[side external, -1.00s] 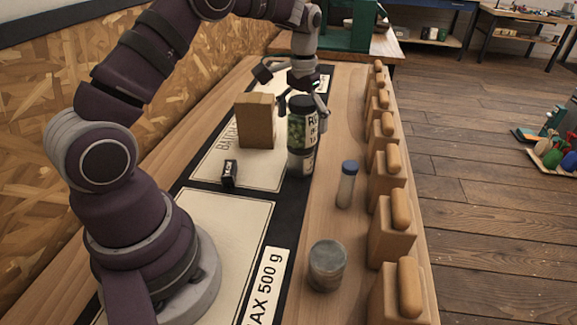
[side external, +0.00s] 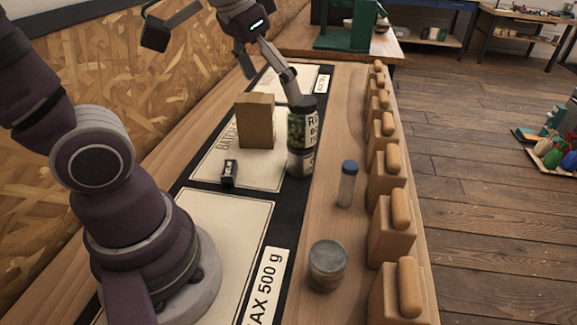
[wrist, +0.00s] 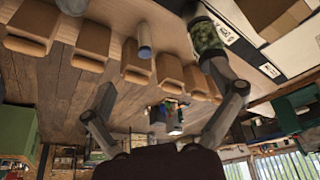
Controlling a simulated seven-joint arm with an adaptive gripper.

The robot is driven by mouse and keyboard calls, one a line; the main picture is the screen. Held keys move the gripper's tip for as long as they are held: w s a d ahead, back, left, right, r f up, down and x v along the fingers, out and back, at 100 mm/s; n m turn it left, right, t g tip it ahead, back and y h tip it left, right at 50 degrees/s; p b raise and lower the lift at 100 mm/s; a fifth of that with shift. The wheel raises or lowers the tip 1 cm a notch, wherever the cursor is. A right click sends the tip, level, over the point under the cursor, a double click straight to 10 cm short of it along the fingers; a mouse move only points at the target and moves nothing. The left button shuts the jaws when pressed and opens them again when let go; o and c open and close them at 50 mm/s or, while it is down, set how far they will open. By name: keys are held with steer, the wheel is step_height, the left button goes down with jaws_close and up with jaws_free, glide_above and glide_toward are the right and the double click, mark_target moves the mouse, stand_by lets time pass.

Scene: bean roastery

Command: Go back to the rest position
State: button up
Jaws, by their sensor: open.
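My gripper (side external: 222,62) is raised at the upper middle of the side view, tilted, with its fingers spread wide and nothing between them. In the wrist view my gripper (wrist: 168,100) also shows spread and empty. One finger overlaps the top of a labelled jar of green beans (side external: 297,130) in the side view; I cannot tell whether it touches. The jar stands upright at the right edge of the pale mat (side external: 265,175). It also shows in the wrist view (wrist: 206,38), close to one finger.
A brown box (side external: 255,122) and a small black block (side external: 229,174) stand on the mat. A blue-capped vial (side external: 347,185) and a grey-lidded jar (side external: 327,264) stand on the bench to the right. A chipboard wall (side external: 110,85) stands left.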

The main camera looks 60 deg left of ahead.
steer(key=shift+m+t, duration=0.4)
steer(key=shift+t, duration=0.2)
steer(key=s+f, duration=0.1)
steer(key=s+d, duration=0.1)
steer(key=s+f, duration=0.1)
steer(key=s, duration=0.1)
steer(key=shift+d+f, duration=0.25)
steer(key=shift+f, duration=0.1)
